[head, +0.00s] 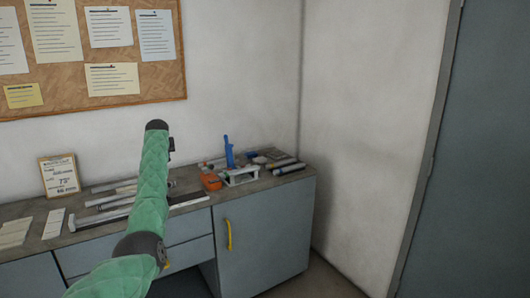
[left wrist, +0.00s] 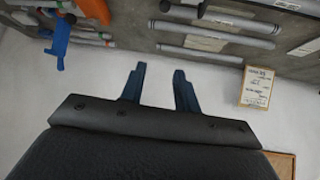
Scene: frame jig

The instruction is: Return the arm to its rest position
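My left arm (head: 150,195), in a green quilted sleeve, rises from the bottom left of the head view in front of the counter. Its dark end is level with the wall just above the counter top. The gripper itself is mostly hidden in the head view. In the left wrist view the two blue fingers of my left gripper (left wrist: 159,72) stand apart with nothing between them, against the pale wall. My right arm and gripper are not in view.
The grey counter (head: 195,222) holds a blue upright tool (head: 228,152), a white jig (head: 240,177), an orange item (head: 210,182), several tubes and white plates (head: 53,223). A framed sign (head: 59,175) leans at the wall under a cork board (head: 150,80). A door (head: 475,170) is right.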

